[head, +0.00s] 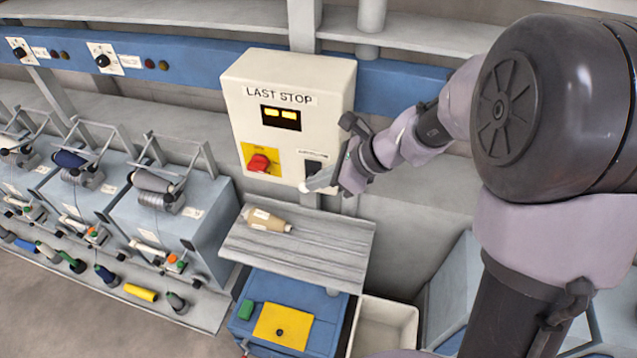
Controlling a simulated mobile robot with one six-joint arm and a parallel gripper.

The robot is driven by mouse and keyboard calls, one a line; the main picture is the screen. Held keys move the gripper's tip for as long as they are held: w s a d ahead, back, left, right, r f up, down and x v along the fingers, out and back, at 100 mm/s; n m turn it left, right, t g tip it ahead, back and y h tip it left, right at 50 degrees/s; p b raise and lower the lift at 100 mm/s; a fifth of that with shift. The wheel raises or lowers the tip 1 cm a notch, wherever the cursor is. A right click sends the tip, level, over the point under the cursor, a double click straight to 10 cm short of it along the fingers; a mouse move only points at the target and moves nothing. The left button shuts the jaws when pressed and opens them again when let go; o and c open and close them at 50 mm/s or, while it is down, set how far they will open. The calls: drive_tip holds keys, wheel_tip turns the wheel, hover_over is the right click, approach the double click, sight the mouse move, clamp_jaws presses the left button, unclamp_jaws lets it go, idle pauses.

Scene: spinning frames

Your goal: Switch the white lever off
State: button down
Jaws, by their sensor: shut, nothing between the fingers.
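A cream control box (292,120) marked LAST STOP hangs on the blue rail. A black switch plate (313,168) sits at its lower right, under a small label. A small white tip (303,188) shows just below the plate; I cannot tell for sure whether it is the white lever's end or part of my fingers. My gripper (318,182) is shut and empty, reaching in from the right in front of the plate. It hides part of the switch, so the lever's position and any contact are unclear.
A red knob (259,162) on a yellow plate sits left of the switch. The box has a lit yellow display (281,117). Below is a grey shelf (325,250) with a tan bobbin (266,220). Spinning units (160,215) stand at left, and a pale bin (385,325) is below.

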drive_tip(key=t+b, duration=0.1)
drive_tip(key=b, duration=0.3)
drive_tip(key=s+f+n+t+b, duration=0.1)
drive_tip(key=b, duration=0.4)
drive_tip(key=n+t+h+b, duration=0.1)
drive_tip(key=b, duration=0.3)
drive_tip(key=shift+s+a+f+t, duration=0.15)
drive_tip(key=shift+a+f+t, duration=0.05)
drive_tip(key=shift+a+t, duration=0.1)
